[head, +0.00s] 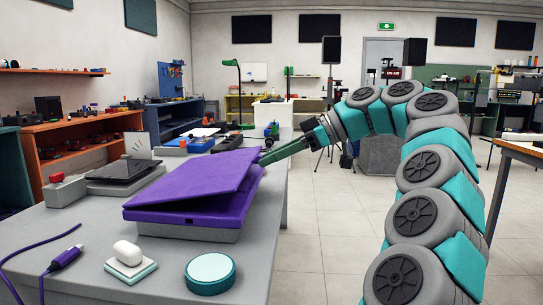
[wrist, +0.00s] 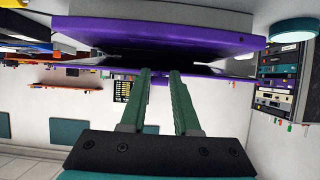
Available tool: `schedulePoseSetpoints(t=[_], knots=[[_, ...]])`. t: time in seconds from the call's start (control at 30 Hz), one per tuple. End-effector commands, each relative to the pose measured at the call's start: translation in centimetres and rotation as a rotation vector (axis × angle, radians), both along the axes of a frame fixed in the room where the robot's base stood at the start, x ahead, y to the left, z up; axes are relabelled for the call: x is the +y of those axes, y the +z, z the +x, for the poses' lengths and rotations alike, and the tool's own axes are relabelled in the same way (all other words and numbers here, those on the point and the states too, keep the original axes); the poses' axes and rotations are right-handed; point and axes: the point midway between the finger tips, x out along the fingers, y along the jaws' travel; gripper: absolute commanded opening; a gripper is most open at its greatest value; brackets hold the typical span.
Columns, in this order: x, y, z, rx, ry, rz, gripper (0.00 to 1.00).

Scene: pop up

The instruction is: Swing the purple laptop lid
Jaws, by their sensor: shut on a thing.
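The purple laptop sits on a grey stand near the front of the grey table. Its lid (head: 195,178) is partly open at a low angle above the purple base (head: 190,216). In the wrist view the base edge (wrist: 150,36) runs across the top and the lid edge (wrist: 80,69) lies below it, with a dark gap between. My gripper (head: 264,160) reaches in from the right to the lid's edge. In the wrist view its green fingers (wrist: 160,74) are shut on the lid's edge, near its middle. The exact contact is partly hidden.
A teal round container (head: 210,272) and a white earbud case (head: 130,268) stand in front of the laptop. A purple cable (head: 62,260) lies at the left front. A dark device (head: 122,172) and a red-button box (head: 65,190) stand to the left.

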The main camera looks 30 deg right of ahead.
Motion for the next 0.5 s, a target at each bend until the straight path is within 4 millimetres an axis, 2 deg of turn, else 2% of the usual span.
schedulePoseSetpoints(t=[0.17,0.5], knots=[[-0.1,-0.2,-0.1,-0.003,-0.004,0.001,0.0],[-0.4,-2.9,-0.3,-0.002,-0.003,0.001,0.0]])
